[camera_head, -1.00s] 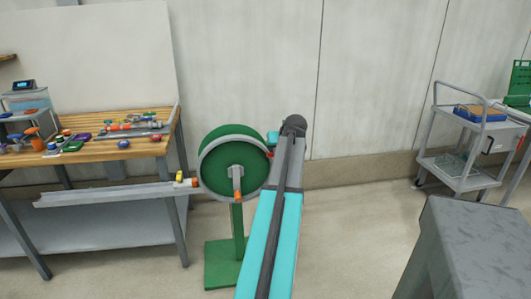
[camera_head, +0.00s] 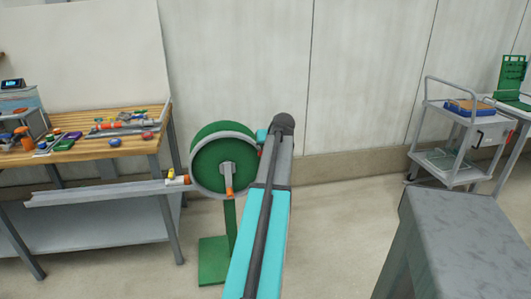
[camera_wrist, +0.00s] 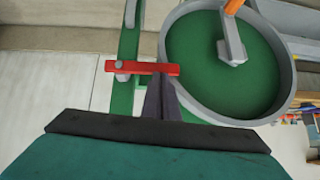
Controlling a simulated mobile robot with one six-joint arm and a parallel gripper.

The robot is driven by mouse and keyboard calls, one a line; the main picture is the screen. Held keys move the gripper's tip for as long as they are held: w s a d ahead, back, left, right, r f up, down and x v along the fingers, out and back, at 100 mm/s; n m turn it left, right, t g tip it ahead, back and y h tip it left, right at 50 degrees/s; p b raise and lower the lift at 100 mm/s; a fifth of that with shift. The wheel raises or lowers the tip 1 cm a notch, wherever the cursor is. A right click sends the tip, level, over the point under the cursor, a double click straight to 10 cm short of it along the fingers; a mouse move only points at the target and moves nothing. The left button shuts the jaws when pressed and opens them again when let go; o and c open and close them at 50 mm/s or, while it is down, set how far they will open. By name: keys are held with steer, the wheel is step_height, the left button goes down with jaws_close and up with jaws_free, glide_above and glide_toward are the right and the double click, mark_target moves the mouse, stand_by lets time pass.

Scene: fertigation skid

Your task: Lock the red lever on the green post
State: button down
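The red lever (camera_wrist: 142,68) is a short bar lying crosswise on the green post (camera_wrist: 126,96) in the wrist view, left of a round green drum with a grey rim (camera_wrist: 185,108). Its left end is by a grey pin on the post. My gripper (camera_wrist: 164,82) has its dark fingers together, their tips at the lower edge of the lever's right half. Contact cannot be told, and nothing shows between the fingers. In the head view only a speck of red shows beside the drum (camera_head: 222,165); my arm hides my fingers and most of the lever.
A wooden workbench (camera_head: 100,150) with tools stands at the left, and a grey trough (camera_head: 100,195) runs from it to the drum. A grey block (camera_head: 450,240) stands in the right foreground. A cart (camera_head: 450,165) stands behind it. Floor between is clear.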

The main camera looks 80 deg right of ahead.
steer(key=shift+w+r, duration=0.1)
steer(key=w+d+r+p+v, duration=0.1)
steer(key=r+p+v, duration=0.1)
steer(key=v, duration=1)
steer(key=shift+r, duration=0.25)
stand_by(0.4)
